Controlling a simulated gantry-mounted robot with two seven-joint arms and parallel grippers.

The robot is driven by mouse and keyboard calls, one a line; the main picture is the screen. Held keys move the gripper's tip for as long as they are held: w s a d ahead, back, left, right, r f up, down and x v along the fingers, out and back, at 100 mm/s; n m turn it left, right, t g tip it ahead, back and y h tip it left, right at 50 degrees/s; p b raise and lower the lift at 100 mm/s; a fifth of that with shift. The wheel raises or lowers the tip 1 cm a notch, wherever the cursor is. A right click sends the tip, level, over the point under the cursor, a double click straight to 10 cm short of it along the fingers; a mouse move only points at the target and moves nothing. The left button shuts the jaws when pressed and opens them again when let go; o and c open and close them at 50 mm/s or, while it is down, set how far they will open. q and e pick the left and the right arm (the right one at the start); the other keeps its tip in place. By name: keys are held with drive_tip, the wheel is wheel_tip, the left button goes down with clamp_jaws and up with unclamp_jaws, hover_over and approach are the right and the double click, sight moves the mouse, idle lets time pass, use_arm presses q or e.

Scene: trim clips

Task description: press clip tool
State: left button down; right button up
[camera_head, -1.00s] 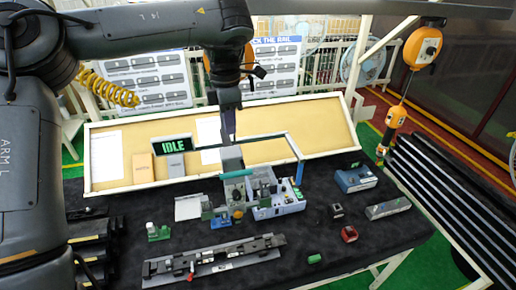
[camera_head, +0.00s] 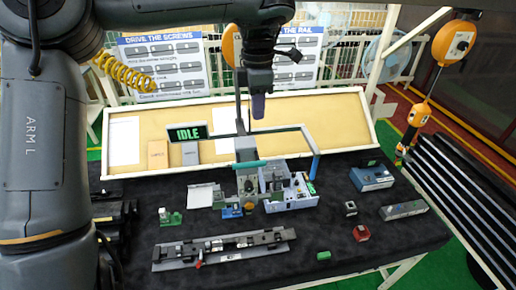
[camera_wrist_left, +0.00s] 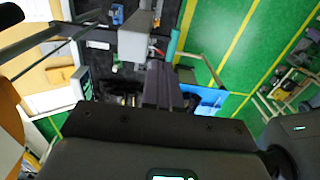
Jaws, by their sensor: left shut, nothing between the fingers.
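The bench tool, a grey press (camera_head: 246,180) with a teal handle bar (camera_head: 250,163), stands in the middle of the black table. It is joined to a white and blue box (camera_head: 290,194) on its right. My left gripper (camera_head: 258,108) is shut and empty, pointing down in the air above the press and apart from it. In the left wrist view the closed fingers (camera_wrist_left: 158,88) show beside a grey block (camera_wrist_left: 133,40) and a teal bar (camera_wrist_left: 172,46). A display (camera_head: 188,134) behind reads IDLE. My right gripper is not in view.
A long rail fixture (camera_head: 225,248) lies in front. A green block (camera_head: 170,217), a red block (camera_head: 361,233) and a blue box (camera_head: 371,178) sit around the table. A tilted tan board (camera_head: 345,125) stands behind.

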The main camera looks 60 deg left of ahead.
use_arm(q)
wheel_tip(320, 180, down, 8)
drive_tip(key=shift+f+b, duration=0.1)
drive_tip(key=shift+b, duration=1.15)
drive_tip(key=shift+f+p, duration=0.4)
drive_tip(key=shift+f, duration=1.5)
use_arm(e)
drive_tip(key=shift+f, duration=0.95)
